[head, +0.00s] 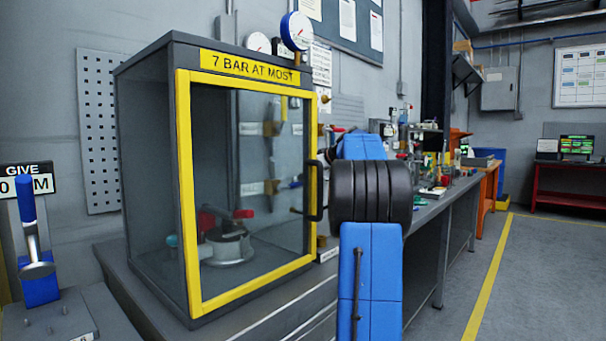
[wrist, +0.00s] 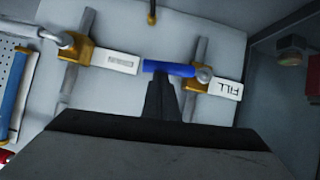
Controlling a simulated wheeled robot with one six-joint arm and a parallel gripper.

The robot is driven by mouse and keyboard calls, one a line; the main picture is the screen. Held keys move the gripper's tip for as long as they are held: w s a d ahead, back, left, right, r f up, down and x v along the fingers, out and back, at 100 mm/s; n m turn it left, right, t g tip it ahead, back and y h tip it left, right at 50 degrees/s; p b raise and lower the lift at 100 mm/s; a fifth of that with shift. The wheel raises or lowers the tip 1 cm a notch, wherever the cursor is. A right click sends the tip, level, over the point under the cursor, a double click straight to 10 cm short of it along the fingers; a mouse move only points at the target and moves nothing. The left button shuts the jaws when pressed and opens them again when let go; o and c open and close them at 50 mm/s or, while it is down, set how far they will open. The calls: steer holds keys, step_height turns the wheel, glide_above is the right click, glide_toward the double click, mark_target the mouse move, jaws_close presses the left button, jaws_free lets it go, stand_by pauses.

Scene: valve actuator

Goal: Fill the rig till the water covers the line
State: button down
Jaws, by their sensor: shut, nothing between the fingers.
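In the wrist view, a blue valve lever (wrist: 170,69) lies crosswise on a brass valve (wrist: 203,78) set in a grey pipe. A white tag (wrist: 225,89) reading FILL, upside down, is beside it. My gripper (wrist: 163,88) is shut and empty, its dark tips at the lever's underside in the picture. I cannot tell whether they touch it. In the head view, the rig's glass cabinet (head: 187,201) with a yellow-framed door stands closed, holding a round metal body (head: 227,248) with a red handle. My arm hides my gripper there. I cannot make out a water level or line.
A second brass valve (wrist: 75,53) with a pale lever and tag is left of the FILL valve. In the head view, the door handle (head: 318,190) juts out near my arm. A blue-handled lever stand (head: 38,285) is at left. Open floor (head: 540,270) lies at right.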

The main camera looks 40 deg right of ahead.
steer(key=shift+d+f+m+y, duration=0.3)
steer(key=shift+f+m+y, duration=0.1)
steer(key=shift+f, duration=0.15)
stand_by(0.4)
